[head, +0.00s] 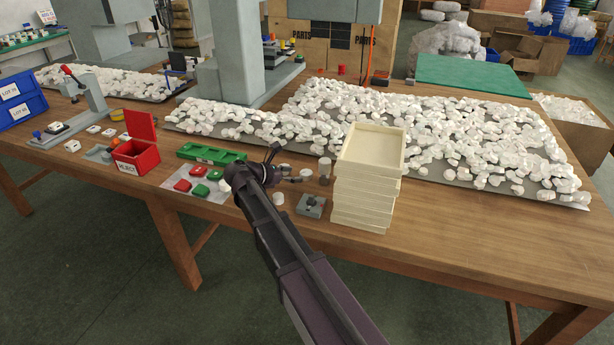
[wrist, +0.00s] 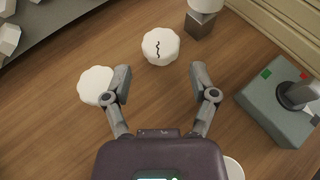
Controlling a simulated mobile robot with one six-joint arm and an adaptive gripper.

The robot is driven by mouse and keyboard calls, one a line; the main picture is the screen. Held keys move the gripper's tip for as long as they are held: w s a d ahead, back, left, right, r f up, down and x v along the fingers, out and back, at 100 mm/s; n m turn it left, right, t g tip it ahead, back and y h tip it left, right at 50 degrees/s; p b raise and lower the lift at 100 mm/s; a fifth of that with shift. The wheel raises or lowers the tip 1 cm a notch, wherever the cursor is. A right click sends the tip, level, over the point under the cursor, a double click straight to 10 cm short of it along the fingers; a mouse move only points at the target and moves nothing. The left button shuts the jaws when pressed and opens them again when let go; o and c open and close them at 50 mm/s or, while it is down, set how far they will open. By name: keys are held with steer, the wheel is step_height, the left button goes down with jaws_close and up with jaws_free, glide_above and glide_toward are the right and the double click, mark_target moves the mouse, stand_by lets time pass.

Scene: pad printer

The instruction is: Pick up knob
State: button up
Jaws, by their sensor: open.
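A white scalloped knob with a black wavy mark on top (wrist: 160,47) lies on the wooden table just beyond my fingertips in the wrist view. It also shows to the right of my gripper in the head view (head: 306,173). A second white knob, with no mark visible (wrist: 95,86), lies beside my left finger; I cannot tell whether they touch. My gripper (wrist: 160,80) is open, with only bare table between its fingers. Part of another white round piece (wrist: 233,168) shows at the lower right, beside my gripper's body; it is partly hidden.
A grey fixture with a dark post (wrist: 280,105) stands right of my gripper. A small block with a white top (wrist: 203,16) stands beyond the marked knob. A stack of cream trays (head: 366,190) rises to the right. A large heap of white parts (head: 420,125) covers the back.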

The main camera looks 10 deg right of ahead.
mark_target(301, 174)
steer(key=shift+b+x, duration=0.8)
steer(key=shift+x, duration=1.6)
steer(key=shift+s, duration=0.1)
steer(key=c, duration=0.6)
